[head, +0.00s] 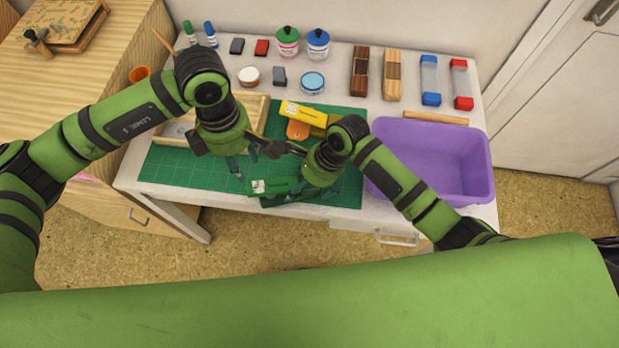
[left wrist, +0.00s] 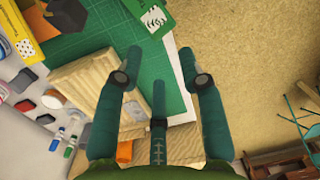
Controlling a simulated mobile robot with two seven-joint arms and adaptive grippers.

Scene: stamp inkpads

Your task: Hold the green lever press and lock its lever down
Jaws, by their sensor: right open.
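The green lever press (head: 275,186), with a white label, is on the green cutting mat near the table's front edge. Its label end also shows at the top of the left wrist view (left wrist: 152,14). My left gripper (head: 240,170) is open and empty just left of the press, above the mat; its spread fingers show in the left wrist view (left wrist: 160,72). My right gripper (head: 305,190) is open at the right end of the press, whose right part it hides. I cannot tell whether its fingers touch the press. The lever's position is not clear.
A yellow box (head: 305,113) and an orange item (head: 298,130) are behind the grippers. A wooden tray (head: 255,108) is at the back left of the mat (head: 165,170). A purple bin (head: 462,170) stands at right. Stamps, ink jars and markers line the back.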

